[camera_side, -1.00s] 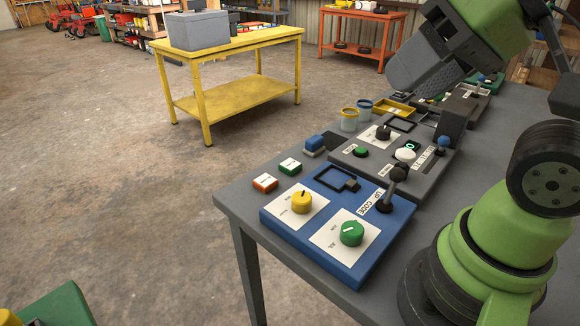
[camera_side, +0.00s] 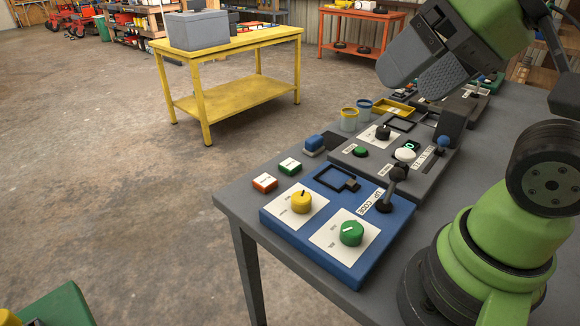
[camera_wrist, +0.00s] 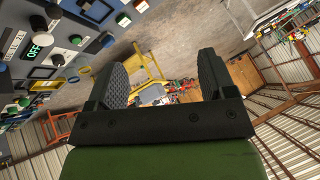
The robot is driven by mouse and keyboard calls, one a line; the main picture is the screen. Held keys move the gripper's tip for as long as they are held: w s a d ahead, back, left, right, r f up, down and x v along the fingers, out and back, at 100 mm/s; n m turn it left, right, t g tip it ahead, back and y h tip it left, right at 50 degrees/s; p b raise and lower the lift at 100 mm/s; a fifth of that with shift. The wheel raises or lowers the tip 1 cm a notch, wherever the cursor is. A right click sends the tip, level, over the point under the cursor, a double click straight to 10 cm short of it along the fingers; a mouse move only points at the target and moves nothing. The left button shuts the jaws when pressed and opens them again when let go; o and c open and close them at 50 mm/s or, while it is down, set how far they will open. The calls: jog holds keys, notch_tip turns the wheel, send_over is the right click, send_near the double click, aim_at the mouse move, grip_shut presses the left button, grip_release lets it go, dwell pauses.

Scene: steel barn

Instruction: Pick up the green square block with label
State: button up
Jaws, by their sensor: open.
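The green square block (camera_side: 290,166) with a white label lies flat on the grey table, near its left edge in the side view.
A blue control panel (camera_side: 325,262) with yellow and green knobs and an upright lever stands in front of the blocks. A grey panel (camera_side: 440,176) and a blue-topped switch (camera_side: 314,142) lie behind. Bare table (camera_side: 238,198) borders the blocks.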

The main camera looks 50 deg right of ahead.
jog(key=shift+w, duration=0.1)
jog(key=n+g+h, duration=0.2)
jog(key=n+g, duration=0.2)
jog(key=g, duration=0.3)
send_over(296, 167)
notch_tip(296, 167, down, 21)
jog(key=f, duration=0.4)
jog(key=shift+s+a+f, duration=0.1)
jog(key=shift+s+f, duration=0.15)
jog(key=f, duration=0.5)
jog(key=shift+w+f, duration=0.2)
jog(key=shift+f, duration=0.15)
